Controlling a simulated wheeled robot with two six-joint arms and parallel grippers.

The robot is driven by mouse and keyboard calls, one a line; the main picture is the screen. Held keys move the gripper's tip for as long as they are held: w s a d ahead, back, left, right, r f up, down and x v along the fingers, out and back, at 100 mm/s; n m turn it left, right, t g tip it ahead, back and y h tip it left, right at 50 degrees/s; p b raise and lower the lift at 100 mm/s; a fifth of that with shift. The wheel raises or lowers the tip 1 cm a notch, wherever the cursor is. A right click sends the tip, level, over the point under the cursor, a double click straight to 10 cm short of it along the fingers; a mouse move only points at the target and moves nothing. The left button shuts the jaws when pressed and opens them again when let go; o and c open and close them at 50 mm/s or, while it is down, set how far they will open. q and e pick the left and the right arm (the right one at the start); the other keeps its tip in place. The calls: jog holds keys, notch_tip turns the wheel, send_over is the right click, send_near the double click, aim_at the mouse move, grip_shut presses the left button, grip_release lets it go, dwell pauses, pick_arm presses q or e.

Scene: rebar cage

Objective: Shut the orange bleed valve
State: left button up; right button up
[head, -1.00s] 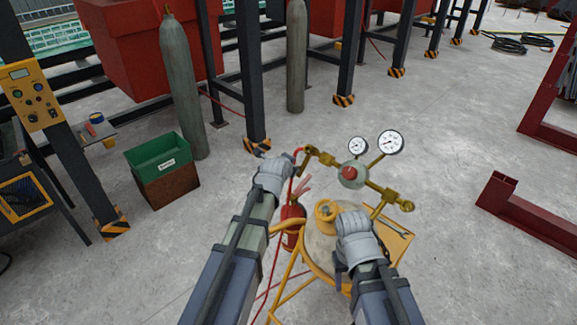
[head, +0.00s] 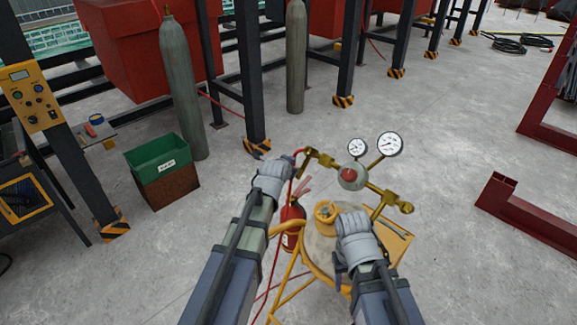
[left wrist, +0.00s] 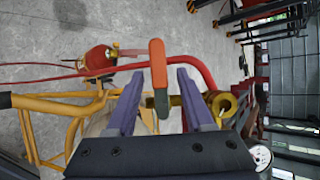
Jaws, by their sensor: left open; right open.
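In the left wrist view the orange bleed valve (left wrist: 158,65) shows as a flat orange lever with a greenish lower end, beside a brass fitting and a red hose. My left gripper (left wrist: 158,85) is open, its two fingers on either side of the lever with a visible gap at each. The lever points roughly along the fingers. In the head view my left gripper (head: 287,160) is at the left end of the brass regulator (head: 350,177), and it hides the lever. My right gripper (head: 345,222) is open, by the yellow collar of the pale cylinder; its fingertips are mostly hidden.
Two gauges (head: 389,144) stand above the regulator. A red fire extinguisher (head: 292,215) stands just left of the yellow cart frame (head: 290,285). A green bin (head: 160,157) and grey gas cylinders (head: 180,90) stand farther left and behind.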

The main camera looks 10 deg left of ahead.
pick_arm(q)
jog(key=p+v, duration=0.3)
jog(key=v, duration=0.4)
jog(key=s+f+n+g, duration=0.5)
jog(key=s+n, duration=0.5)
jog(key=n, duration=0.1)
jog(key=s+f+n+g, duration=0.4)
jog(key=s+n+g, duration=0.1)
jog(key=s+n, duration=0.5)
jog(key=s+d+f+m+b, duration=0.1)
jog(key=s+d+f+b, duration=0.2)
jog(key=d+f+b, duration=0.2)
jog(key=s+d+f+m+g+y+b, duration=0.1)
jog(key=d+f+b, duration=0.4)
jog(key=f+b, duration=0.5)
jog(key=shift+s+d+f+m, duration=0.3)
jog(key=shift+s+f, duration=0.3)
jog(key=shift+s, duration=0.3)
